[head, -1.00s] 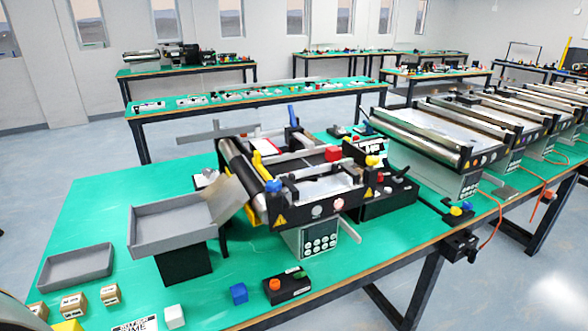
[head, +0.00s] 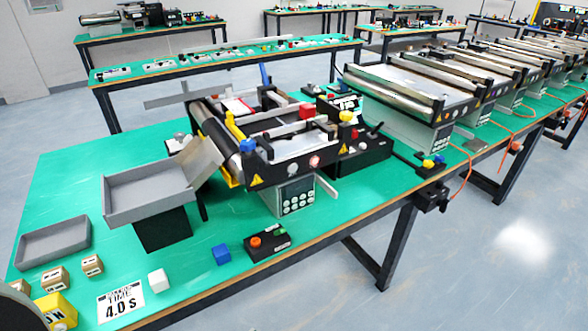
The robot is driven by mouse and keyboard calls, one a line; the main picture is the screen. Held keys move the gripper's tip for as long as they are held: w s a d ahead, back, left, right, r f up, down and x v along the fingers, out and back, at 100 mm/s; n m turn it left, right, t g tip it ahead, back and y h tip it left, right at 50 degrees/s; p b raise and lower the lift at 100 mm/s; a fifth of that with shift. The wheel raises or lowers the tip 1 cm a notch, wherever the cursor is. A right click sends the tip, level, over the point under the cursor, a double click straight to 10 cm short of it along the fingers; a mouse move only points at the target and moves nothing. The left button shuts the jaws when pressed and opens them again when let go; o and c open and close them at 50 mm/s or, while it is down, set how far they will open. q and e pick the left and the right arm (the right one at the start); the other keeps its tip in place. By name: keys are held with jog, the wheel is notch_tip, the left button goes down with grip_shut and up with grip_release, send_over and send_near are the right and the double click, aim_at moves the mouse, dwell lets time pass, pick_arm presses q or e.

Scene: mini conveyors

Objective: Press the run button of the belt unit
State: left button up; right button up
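The belt unit (head: 262,172) stands mid-table, with black side rails and metal rollers. Its front rail has a pale round button (head: 292,168) and a reddish one (head: 314,161). A grey keypad panel (head: 297,197) with several round keys hangs below. A separate black button box (head: 268,242) lies in front, with an orange-red knob (head: 255,242) and a small green button (head: 279,232). A yellow block (head: 56,311) with partly readable lettering, ending in "UN" or "ON", sits at the lower left. I cannot tell which one is the run button. Neither gripper shows its fingers.
A grey tray (head: 148,207) on a black stand and a low grey tray (head: 52,243) are at left. More conveyors (head: 415,98) line the right.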

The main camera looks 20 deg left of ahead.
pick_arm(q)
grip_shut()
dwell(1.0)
